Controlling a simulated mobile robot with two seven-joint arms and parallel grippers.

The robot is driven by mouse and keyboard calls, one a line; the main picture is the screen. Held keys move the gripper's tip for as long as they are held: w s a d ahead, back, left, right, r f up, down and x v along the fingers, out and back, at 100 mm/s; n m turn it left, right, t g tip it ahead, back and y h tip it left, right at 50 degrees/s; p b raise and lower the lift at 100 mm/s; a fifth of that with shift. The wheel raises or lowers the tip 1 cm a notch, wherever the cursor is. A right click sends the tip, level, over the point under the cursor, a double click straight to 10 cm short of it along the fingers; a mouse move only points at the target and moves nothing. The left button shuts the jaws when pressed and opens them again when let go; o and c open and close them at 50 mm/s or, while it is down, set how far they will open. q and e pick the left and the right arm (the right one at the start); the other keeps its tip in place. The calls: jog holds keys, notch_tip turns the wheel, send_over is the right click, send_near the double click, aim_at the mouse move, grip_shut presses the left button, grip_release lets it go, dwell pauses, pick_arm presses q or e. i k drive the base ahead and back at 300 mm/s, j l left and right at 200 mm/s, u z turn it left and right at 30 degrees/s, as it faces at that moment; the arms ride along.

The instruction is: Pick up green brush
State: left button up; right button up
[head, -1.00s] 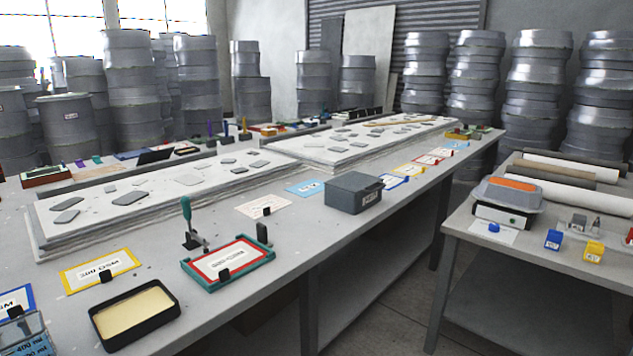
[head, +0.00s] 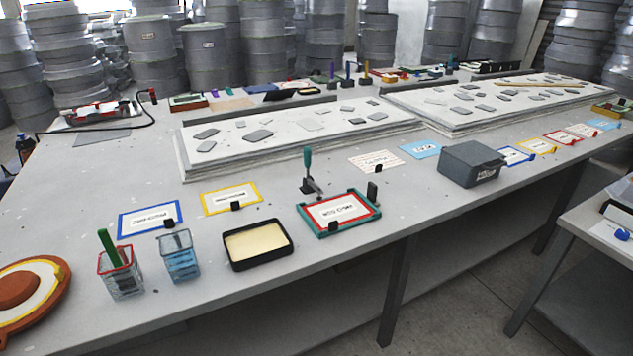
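A green brush (head: 108,247) stands in a clear container with a red rim (head: 121,281) near the front left edge of the table. Its flat green handle sticks up and leans slightly left. Its lower end is hard to make out inside the container. A similar clear container with a blue liquid (head: 180,262) stands just to the right, with a grey item in it. Neither of my grippers is in view.
An orange and yellow round mould (head: 28,298) lies left of the containers. A black tray of yellowish material (head: 257,244), a teal-framed card (head: 338,213) and an upright green-handled clamp (head: 308,168) stand to the right. Blue-bordered (head: 150,219) and yellow-bordered cards lie behind.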

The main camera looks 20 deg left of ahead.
aim_at(104, 236)
jog(key=u, duration=1.95)
